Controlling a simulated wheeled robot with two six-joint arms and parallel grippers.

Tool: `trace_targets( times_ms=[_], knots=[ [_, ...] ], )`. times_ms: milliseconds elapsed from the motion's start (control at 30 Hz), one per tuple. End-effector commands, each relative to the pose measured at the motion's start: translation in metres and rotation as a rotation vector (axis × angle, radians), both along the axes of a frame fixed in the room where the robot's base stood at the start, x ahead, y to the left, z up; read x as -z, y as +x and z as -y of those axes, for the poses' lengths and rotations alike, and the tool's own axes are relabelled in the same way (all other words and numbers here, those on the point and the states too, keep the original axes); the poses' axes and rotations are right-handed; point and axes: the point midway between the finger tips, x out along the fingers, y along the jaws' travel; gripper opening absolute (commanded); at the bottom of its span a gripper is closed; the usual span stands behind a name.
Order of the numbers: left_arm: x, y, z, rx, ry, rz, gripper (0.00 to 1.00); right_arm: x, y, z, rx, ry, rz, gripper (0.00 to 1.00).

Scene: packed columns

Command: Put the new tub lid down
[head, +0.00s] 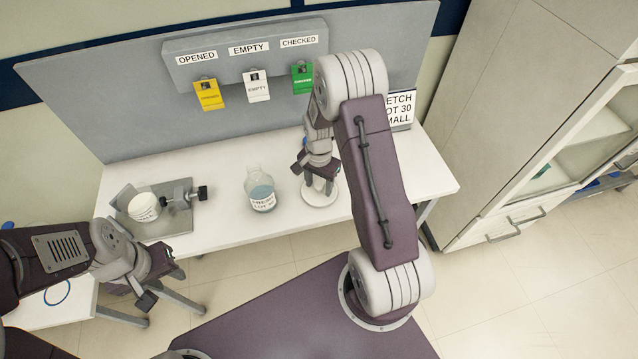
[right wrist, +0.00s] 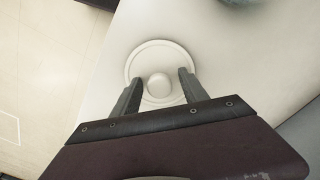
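The tub lid, a white disc with a round knob, lies flat on the white table (head: 420,175) near its front edge in the head view (head: 320,197). It also shows from above in the right wrist view (right wrist: 158,48). My right gripper (head: 319,182) is over the lid. In the right wrist view its two fingers (right wrist: 160,84) stand on either side of the knob, open, with a gap on each side. My left gripper (head: 162,286) hangs in front of the table at the lower left, away from the lid; its fingers look apart and nothing shows between them.
A clear bottle with bluish liquid (head: 261,191) stands left of the lid. Further left, a grey tray (head: 160,232) holds a white tub (head: 143,208) beside a dark clamp (head: 184,194). Yellow, white and green tags hang on a grey board (head: 290,47). A sign (head: 400,108) stands behind my right arm.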

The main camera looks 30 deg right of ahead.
Motion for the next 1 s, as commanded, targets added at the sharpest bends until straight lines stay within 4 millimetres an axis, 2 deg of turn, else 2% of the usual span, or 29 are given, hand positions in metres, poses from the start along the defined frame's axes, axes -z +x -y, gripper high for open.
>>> trace_targets(
  times_ms=[200,333,467,700,833,1000],
  knots=[
    [-0.001,0.000,0.000,0.000,0.000,0.000,0.36,-0.001,0.000,0.000,0.000,0.000,0.000,0.51],
    [-0.002,0.000,0.000,0.000,0.000,0.000,0.36,-0.010,0.001,0.000,0.000,-0.001,0.004,0.51],
    [0.001,0.000,0.000,0.000,0.000,0.000,0.36,-0.036,0.002,0.000,0.000,-0.001,0.008,0.51],
    [0.005,0.000,0.000,0.000,0.000,0.000,0.36,-0.095,0.002,0.001,0.000,-0.001,0.006,0.51],
    [0.005,0.000,0.000,0.000,0.000,0.000,0.36,-0.115,0.001,0.001,0.000,-0.001,0.003,0.51],
    [0.005,0.000,0.000,0.000,0.000,0.000,0.36,-0.124,0.001,0.000,0.000,0.000,0.001,0.51]
  ],
)
